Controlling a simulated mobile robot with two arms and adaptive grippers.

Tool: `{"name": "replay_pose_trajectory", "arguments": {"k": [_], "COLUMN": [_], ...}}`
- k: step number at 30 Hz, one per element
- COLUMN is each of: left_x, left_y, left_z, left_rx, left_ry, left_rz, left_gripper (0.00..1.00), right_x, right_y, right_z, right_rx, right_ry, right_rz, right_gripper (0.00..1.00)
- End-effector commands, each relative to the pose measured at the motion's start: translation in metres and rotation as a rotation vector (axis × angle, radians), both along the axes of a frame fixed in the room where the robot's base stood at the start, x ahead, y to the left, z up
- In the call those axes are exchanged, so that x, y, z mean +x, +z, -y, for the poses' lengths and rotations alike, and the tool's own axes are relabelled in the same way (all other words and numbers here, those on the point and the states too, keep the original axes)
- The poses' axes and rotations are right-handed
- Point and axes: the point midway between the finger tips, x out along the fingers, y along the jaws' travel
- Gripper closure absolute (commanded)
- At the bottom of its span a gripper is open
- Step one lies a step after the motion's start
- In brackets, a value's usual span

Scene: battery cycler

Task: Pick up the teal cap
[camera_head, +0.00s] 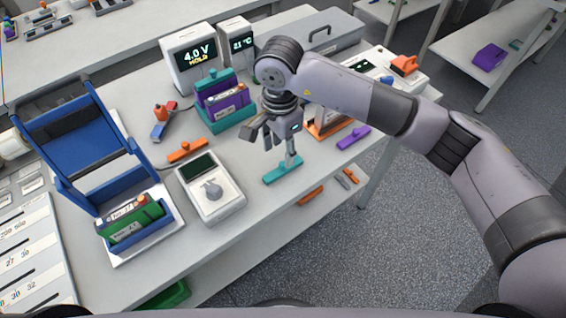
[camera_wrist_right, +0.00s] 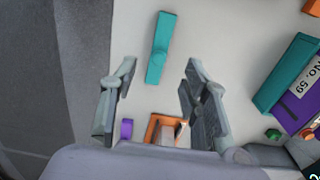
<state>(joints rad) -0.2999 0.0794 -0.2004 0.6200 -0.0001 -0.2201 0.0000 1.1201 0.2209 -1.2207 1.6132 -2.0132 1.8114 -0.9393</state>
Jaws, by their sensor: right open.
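The teal cap (camera_head: 283,170) is a flat bar with a small raised grip, lying on the table near its front edge. It also shows in the right wrist view (camera_wrist_right: 160,48), just beyond and between the fingertips. My right gripper (camera_head: 277,148) is just above and behind the cap in the head view, pointing down. Its two fingers stand apart with nothing between them, as the right wrist view (camera_wrist_right: 158,75) shows. My left gripper is not in view.
A purple bar (camera_head: 353,136) lies to the right and an orange bar (camera_head: 187,150) to the left. A white meter with a knob (camera_head: 209,187) stands left of the cap. A teal holder with a purple battery (camera_head: 223,104) is behind. The table's front edge is close.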

Motion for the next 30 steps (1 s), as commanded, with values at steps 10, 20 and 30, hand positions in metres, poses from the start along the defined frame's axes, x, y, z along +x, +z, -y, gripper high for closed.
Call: {"name": "replay_pose_trajectory", "arguments": {"k": [10, 20, 30], "left_x": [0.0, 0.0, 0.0], "left_y": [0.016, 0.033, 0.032], "left_z": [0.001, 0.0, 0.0], "left_rx": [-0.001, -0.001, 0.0], "left_ry": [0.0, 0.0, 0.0], "left_rz": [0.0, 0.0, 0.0], "left_gripper": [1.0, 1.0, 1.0], "right_x": [0.0, 0.0, 0.001], "right_y": [-0.028, -0.07, -0.072], "right_z": [0.001, 0.002, 0.002], "right_rx": [0.001, 0.002, 0.001], "right_ry": [-0.001, 0.001, 0.0], "right_rz": [-0.004, -0.003, 0.0], "right_gripper": [0.57, 0.57, 0.65]}}
